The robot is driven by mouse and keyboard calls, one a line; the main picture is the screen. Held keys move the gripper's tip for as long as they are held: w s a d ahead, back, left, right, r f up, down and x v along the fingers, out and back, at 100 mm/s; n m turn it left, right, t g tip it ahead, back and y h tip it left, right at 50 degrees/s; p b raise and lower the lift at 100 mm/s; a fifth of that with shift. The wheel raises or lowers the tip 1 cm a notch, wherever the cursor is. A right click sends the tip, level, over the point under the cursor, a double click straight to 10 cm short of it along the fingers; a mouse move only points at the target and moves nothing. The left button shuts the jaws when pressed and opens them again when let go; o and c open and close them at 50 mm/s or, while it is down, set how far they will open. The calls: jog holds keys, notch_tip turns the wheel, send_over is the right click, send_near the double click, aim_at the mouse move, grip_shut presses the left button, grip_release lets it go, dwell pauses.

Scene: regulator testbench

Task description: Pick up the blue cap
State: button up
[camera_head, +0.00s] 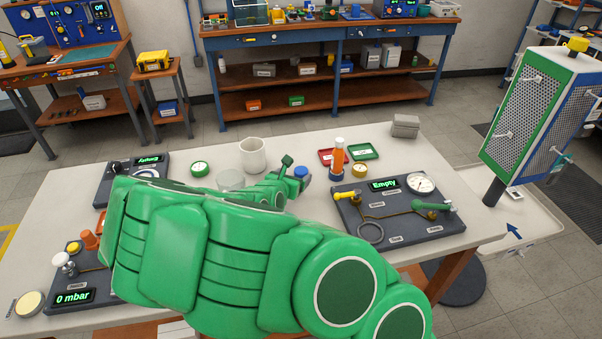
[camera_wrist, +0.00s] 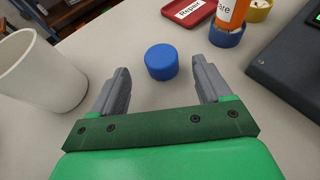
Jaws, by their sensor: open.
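The blue cap (camera_wrist: 161,62) is a short round cylinder standing on the light table top. In the wrist view it lies just beyond and between the two grey fingers of my gripper (camera_wrist: 160,88). The fingers are apart, with nothing between them but table. In the head view the blue cap (camera_head: 301,171) shows small and partly covered, at the end of my green arm.
A white cup (camera_wrist: 42,72) stands left of my gripper. An orange bottle (camera_wrist: 231,14) in a blue base, a red tray (camera_wrist: 190,11) and a yellow ring (camera_wrist: 258,10) lie beyond, right. A dark panel (camera_wrist: 290,58) is at right. A grey box (camera_head: 405,126) stands farther back.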

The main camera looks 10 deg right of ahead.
aim_at(300, 171)
jog(key=shift+x, duration=2.9)
jog(key=shift+d, duration=0.1)
jog(key=c, duration=1)
jog(key=shift+r, duration=0.1)
jog(key=shift+r, duration=4.95)
